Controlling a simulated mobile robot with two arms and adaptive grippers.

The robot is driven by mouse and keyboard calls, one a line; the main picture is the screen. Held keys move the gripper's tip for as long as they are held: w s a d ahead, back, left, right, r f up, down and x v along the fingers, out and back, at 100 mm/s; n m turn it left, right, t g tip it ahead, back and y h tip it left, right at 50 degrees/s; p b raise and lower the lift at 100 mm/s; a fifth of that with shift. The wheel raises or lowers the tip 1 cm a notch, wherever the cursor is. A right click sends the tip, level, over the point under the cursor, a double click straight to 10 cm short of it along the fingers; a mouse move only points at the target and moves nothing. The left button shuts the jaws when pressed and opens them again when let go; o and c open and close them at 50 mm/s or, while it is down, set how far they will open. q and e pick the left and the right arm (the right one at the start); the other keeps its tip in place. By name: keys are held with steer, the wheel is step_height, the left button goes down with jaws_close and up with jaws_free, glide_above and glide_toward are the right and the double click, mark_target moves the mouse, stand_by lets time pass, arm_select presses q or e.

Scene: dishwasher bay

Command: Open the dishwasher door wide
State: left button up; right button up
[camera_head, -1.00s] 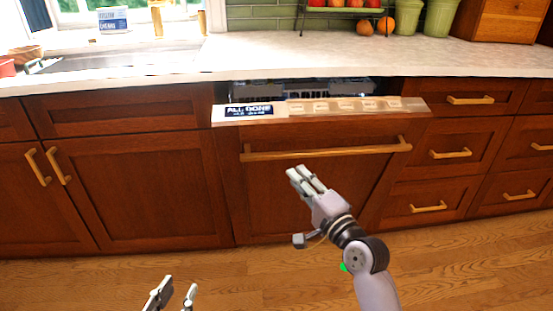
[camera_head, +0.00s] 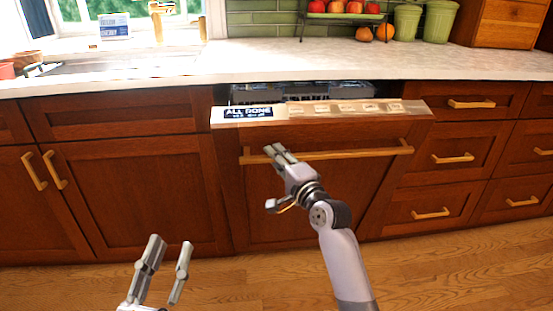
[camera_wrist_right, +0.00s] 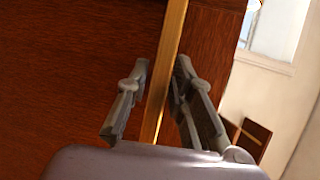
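The dishwasher door (camera_head: 310,190) is a dark wood panel, tilted slightly open at its top edge. Its control strip (camera_head: 330,111) shows an "ALL DONE" display. The long gold handle (camera_head: 350,154) runs across the door below the strip. My right gripper (camera_head: 275,150) is at the left part of this handle. In the right wrist view, its fingers (camera_wrist_right: 158,95) are spread, with the gold bar (camera_wrist_right: 174,40) running between them; contact cannot be told. My left gripper (camera_head: 170,258) is open and empty, low in front of the left cabinets.
A rack shows in the dark gap (camera_head: 300,93) above the door. The countertop (camera_head: 270,57) overhangs it. Cabinets (camera_head: 120,190) stand left and drawers (camera_head: 470,160) right, all with gold handles. The wood floor (camera_head: 450,275) in front is clear.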

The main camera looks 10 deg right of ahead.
steer(key=shift+c, duration=0.3)
jaws_close()
steer(key=shift+f, duration=0.1)
